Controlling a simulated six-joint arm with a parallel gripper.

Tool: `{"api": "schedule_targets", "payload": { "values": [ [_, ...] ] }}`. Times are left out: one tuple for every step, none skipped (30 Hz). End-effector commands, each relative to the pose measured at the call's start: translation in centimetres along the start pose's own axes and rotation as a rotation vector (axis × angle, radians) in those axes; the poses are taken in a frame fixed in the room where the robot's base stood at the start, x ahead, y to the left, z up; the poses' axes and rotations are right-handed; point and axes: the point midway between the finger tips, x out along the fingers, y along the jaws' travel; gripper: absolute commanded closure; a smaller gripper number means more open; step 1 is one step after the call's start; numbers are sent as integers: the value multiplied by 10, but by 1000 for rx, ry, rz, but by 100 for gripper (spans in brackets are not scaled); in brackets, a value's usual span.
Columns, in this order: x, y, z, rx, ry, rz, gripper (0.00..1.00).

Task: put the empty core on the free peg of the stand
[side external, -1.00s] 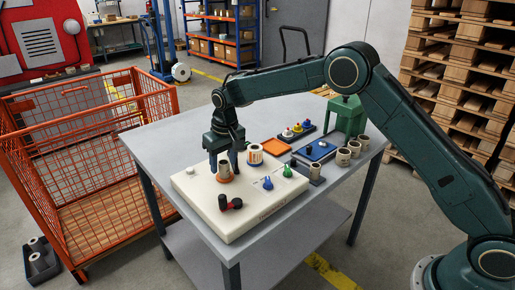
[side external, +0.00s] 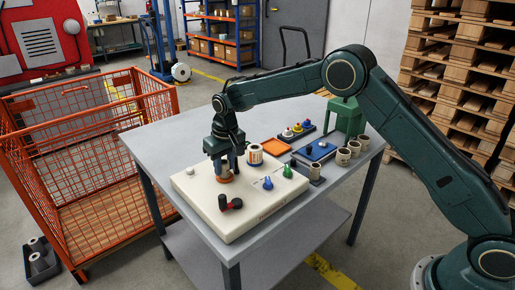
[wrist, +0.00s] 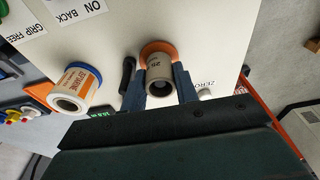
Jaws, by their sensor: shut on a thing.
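The empty core (wrist: 160,70) is a beige-grey tube with a dark bore, standing over an orange disc (wrist: 157,48) on the cream label rewinder (side external: 245,212). My gripper (side external: 226,170) is lowered over it, pointing down. In the wrist view its two fingers are on either side of the core, shut on it. The side view mostly hides the core behind the fingers. I cannot make out the stand's free peg.
A label roll (side external: 254,155) with orange print stands close by on the rewinder; it also shows in the wrist view (wrist: 75,88). A red-black handle (side external: 231,203), blue knob (side external: 267,183) and green knob (side external: 288,171) rise from the panel. A blue tray (side external: 318,151) lies behind.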

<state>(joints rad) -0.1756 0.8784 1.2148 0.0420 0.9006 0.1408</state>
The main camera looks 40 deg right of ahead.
Motion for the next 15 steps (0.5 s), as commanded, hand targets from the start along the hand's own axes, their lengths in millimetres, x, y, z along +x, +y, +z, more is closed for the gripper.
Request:
{"api": "schedule_targets", "payload": {
  "values": [
    [-2,0,0,0,1,0,81],
    [-2,0,-1,0,2,0,81],
    [-4,0,-1,0,2,0,81],
    [-5,0,-1,0,2,0,81],
    [-7,0,-2,0,2,0,81],
    [-9,0,-2,0,2,0,81],
    [-10,0,-2,0,2,0,81],
    [-12,0,-2,0,2,0,81],
    [-14,0,-3,0,2,0,81],
    [-15,0,-3,0,3,0,81],
    [-17,0,-3,0,3,0,81],
    [-18,0,-3,0,3,0,81],
    [-20,0,-4,0,2,0,81],
    [-21,0,-4,0,2,0,81],
    [-23,0,-4,0,1,0,81]
  ]
}}
